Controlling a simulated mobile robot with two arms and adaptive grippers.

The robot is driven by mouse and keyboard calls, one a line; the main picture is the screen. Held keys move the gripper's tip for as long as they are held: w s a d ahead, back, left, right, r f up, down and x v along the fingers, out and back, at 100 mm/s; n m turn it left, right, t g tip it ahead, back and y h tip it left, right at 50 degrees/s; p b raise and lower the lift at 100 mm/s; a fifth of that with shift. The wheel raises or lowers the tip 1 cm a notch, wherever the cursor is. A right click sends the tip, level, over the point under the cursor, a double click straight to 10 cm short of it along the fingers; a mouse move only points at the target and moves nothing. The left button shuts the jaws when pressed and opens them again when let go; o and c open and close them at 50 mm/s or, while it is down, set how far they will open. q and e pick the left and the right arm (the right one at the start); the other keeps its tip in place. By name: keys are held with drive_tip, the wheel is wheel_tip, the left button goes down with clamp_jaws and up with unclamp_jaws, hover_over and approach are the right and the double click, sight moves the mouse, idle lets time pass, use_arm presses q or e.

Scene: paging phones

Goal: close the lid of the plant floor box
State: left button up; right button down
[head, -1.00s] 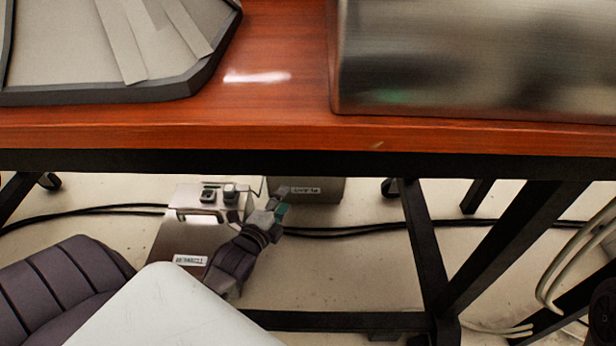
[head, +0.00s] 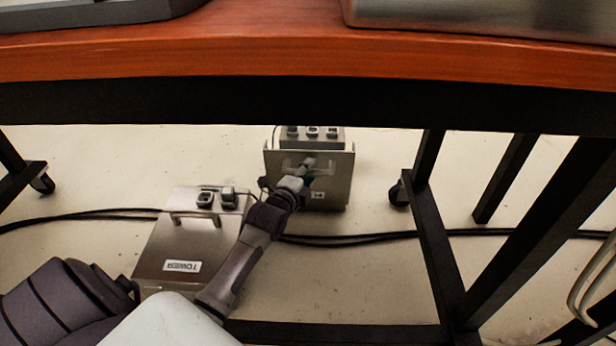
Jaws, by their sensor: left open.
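Two metal floor boxes are under the table. The farther box (head: 338,135) has a steel lid panel (head: 338,175) standing steeply at its near side, with a handle and a small label partly hidden by my gripper. Several sockets show behind the panel's upper edge. I cannot read its label, so I cannot confirm from it that this is the plant floor box. My left gripper (head: 309,165) is open, in front of the panel at its handle; I cannot tell whether it touches. My right gripper is not in view.
The nearer box (head: 155,255), labelled something like "TOWER", is left of my forearm. The wooden table edge (head: 300,60) and its black beam hang above. Black table legs (head: 430,230) stand at the right. Black cables (head: 370,238) cross the floor.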

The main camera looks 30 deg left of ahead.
use_arm(q)
clamp_jaws()
idle(0.4)
